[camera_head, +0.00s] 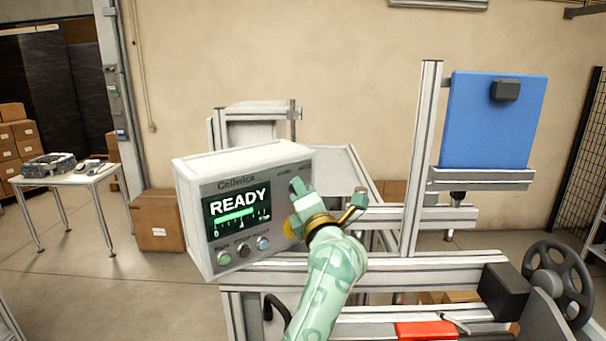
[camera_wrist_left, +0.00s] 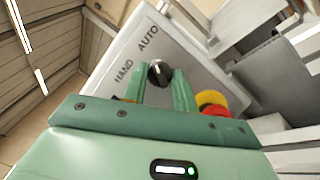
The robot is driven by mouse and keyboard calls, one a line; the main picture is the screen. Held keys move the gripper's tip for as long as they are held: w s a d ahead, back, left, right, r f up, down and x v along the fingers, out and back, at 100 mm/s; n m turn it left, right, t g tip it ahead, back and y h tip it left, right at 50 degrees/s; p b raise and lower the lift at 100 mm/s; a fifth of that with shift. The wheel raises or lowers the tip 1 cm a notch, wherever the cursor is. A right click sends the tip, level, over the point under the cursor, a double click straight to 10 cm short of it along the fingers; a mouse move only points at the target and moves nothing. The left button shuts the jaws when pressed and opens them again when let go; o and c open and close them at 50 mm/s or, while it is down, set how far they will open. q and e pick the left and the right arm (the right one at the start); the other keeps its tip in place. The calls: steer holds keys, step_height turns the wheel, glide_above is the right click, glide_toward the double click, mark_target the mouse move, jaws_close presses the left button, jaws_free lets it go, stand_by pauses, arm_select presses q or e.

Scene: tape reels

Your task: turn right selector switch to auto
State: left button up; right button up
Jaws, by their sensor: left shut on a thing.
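The black selector switch (camera_wrist_left: 159,74) shows in the left wrist view on the pale panel, near the printed words HAND (camera_wrist_left: 123,72) and AUTO (camera_wrist_left: 148,38). My left gripper (camera_wrist_left: 160,80) is shut on it, with one green finger on each side of the knob. I cannot tell for sure which word the knob points to. In the head view, my left gripper (camera_head: 299,190) is at the right part of the front of the white control box (camera_head: 190,210) and hides the switch there. My right gripper is not in view.
The box's screen (camera_head: 238,207) reads READY, with several buttons (camera_head: 243,249) below it. A red and yellow emergency stop (camera_wrist_left: 213,101) sits close beside the gripper. An aluminium frame with a blue panel (camera_head: 492,120) and a black handwheel (camera_head: 560,280) stand to the right.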

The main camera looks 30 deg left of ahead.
arm_select(q)
steer(key=shift+m+p, duration=0.6)
steer(key=o, duration=1)
steer(key=shift+c, duration=0.2)
